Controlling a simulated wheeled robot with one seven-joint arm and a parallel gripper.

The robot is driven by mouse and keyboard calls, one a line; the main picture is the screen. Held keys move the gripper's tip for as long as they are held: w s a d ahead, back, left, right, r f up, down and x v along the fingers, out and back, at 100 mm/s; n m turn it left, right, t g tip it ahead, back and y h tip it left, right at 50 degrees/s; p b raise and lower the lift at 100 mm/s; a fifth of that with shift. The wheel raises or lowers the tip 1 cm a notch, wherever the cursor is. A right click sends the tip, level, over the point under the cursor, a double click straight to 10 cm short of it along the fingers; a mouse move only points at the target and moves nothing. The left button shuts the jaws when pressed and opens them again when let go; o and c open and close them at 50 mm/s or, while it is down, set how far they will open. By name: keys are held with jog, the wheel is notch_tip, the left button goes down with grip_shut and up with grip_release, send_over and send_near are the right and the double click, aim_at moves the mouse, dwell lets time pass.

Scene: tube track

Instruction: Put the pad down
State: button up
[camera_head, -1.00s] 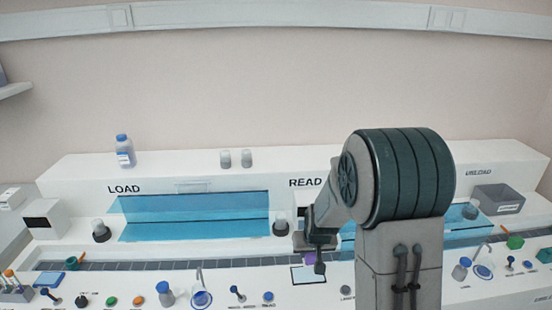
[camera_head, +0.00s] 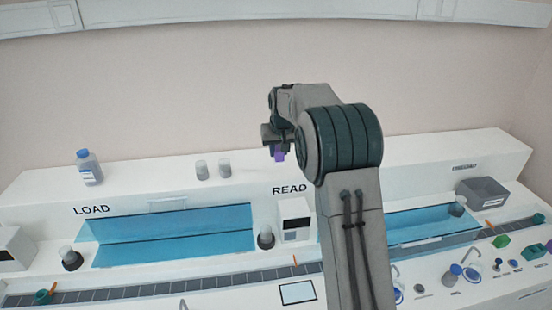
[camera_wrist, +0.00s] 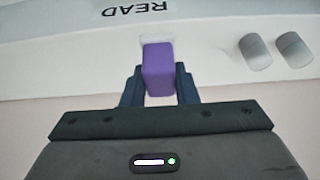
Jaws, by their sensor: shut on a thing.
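A purple block-shaped pad (camera_wrist: 158,70) is between the two dark fingers of my gripper (camera_wrist: 158,84) in the wrist view, and the fingers are shut on it. A pale patch shows just beyond the pad's far end; I cannot tell whether it belongs to the pad. In the head view, the pad (camera_head: 279,156) hangs below my gripper (camera_head: 278,148).
Two grey-capped vials (camera_head: 213,170) and a blue-capped bottle (camera_head: 89,168) stand on the console's upper ledge. Blue recessed bays (camera_head: 170,235) lie below. A dark tiled track (camera_head: 180,283) runs along the front, with a white-topped, dark-edged plate (camera_head: 297,292) before it. A grey bin (camera_head: 482,192) stands at right.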

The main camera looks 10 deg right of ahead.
jog(key=w+f+p, duration=0.1)
jog(key=w, duration=0.1)
jog(key=w+f+p, duration=0.1)
jog(key=w+f, duration=0.1)
jog(key=w, duration=0.1)
jog(key=w+f+p, duration=0.1)
jog(key=w+f, duration=0.1)
jog(key=w, duration=0.1)
jog(key=shift+w+d, duration=0.25)
jog(key=shift+f+p, duration=0.65)
jog(key=shift+f, duration=1.45)
jog(key=shift+f, duration=0.2)
jog(key=o, duration=1)
jog(key=shift+o, duration=0.2)
jog(key=shift+r, duration=0.1)
